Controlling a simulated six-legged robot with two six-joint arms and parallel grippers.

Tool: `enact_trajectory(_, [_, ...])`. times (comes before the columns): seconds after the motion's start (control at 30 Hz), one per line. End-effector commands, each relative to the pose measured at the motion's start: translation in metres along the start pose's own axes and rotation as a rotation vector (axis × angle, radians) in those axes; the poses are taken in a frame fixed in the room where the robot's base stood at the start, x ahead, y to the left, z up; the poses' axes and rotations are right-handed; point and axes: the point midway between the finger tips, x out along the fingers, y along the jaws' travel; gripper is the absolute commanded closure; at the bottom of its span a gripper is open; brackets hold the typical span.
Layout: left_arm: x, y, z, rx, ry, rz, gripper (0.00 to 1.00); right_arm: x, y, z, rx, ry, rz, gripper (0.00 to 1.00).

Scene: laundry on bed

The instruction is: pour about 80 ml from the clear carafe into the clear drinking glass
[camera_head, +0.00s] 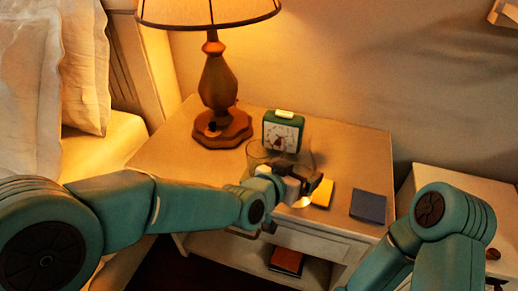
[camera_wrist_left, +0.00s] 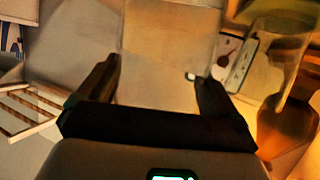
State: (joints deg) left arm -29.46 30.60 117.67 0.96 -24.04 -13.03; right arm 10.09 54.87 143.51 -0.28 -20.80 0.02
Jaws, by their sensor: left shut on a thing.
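My left gripper (camera_head: 306,190) reaches over the front of the nightstand and is shut on a clear vessel, which I take for the carafe. The carafe (camera_wrist_left: 165,45) fills the space between the fingers (camera_wrist_left: 155,85) in the left wrist view. In the head view only its faint outline shows behind the gripper. I cannot make out its liquid level. The clear drinking glass (camera_head: 257,153) stands left of the gripper, in front of the green clock; it also shows at the right of the left wrist view (camera_wrist_left: 285,60). My right gripper is out of view.
The green clock (camera_head: 283,131) and the lit lamp (camera_head: 218,85) stand at the back of the nightstand (camera_head: 165,150). A yellow note (camera_head: 322,194) and a blue notebook (camera_head: 368,206) lie to the right.

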Motion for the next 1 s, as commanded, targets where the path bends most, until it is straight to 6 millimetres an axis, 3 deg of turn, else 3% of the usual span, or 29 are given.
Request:
enact_trajectory(0.13, [-0.004, -0.002, -0.009, -0.079, -0.005, 0.029, 0.72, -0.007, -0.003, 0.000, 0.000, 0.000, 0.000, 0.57])
enact_trajectory(0.33, [-0.007, -0.002, -0.015, -0.200, -0.027, 0.080, 0.72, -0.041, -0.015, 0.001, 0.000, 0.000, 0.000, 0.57])
enact_trajectory(0.7, [-0.005, -0.006, -0.013, -0.403, -0.055, 0.163, 0.72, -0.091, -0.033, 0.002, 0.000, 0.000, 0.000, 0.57])
enact_trajectory(1.0, [-0.002, -0.007, -0.007, -0.563, -0.079, 0.232, 0.72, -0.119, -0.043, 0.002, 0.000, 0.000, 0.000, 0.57])
